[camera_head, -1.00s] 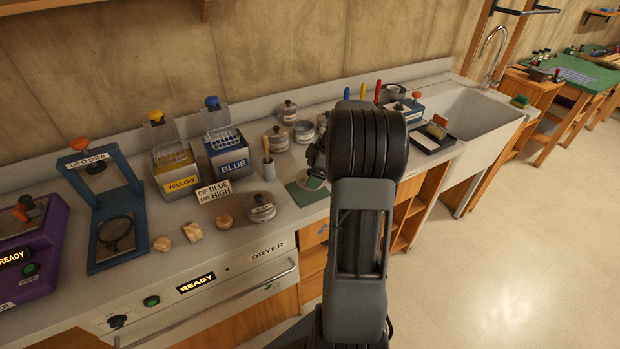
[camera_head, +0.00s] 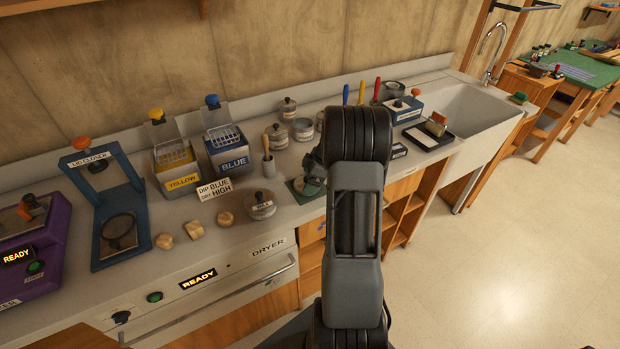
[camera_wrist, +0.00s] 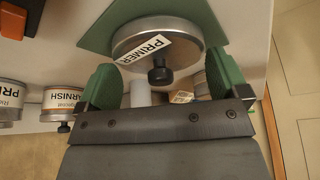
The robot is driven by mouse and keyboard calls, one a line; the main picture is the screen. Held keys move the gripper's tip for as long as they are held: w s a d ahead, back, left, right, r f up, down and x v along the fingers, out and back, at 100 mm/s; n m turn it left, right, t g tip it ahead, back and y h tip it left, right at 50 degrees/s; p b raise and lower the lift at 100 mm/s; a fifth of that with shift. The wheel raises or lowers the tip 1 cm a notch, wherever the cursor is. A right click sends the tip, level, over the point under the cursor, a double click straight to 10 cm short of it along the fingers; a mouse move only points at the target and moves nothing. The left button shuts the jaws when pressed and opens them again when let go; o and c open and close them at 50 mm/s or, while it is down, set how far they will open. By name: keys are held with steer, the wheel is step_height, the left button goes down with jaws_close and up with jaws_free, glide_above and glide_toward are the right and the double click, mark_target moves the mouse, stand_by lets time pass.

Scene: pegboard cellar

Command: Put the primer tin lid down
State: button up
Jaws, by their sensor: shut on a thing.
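The primer tin lid (camera_wrist: 158,28) is a round grey metal lid with a white PRIMER label and a black knob (camera_wrist: 160,73). In the wrist view it sits between the green fingertips of my gripper (camera_wrist: 163,80), which is shut on it. A green mat (camera_wrist: 98,30) lies behind the lid in that view. I cannot tell whether the lid touches the mat. In the head view my gripper (camera_head: 311,183) is low over the green mat on the counter, and my arm hides much of this spot.
The varnish tin (camera_wrist: 64,100) is left in the wrist view. The counter's front edge (camera_head: 300,222) is close.

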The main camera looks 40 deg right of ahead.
steer(key=shift+f+b, duration=0.65)
steer(key=shift+b, duration=0.2)
steer(key=o, duration=0.6)
steer(key=shift+c, duration=0.2)
steer(key=shift+r, duration=0.1)
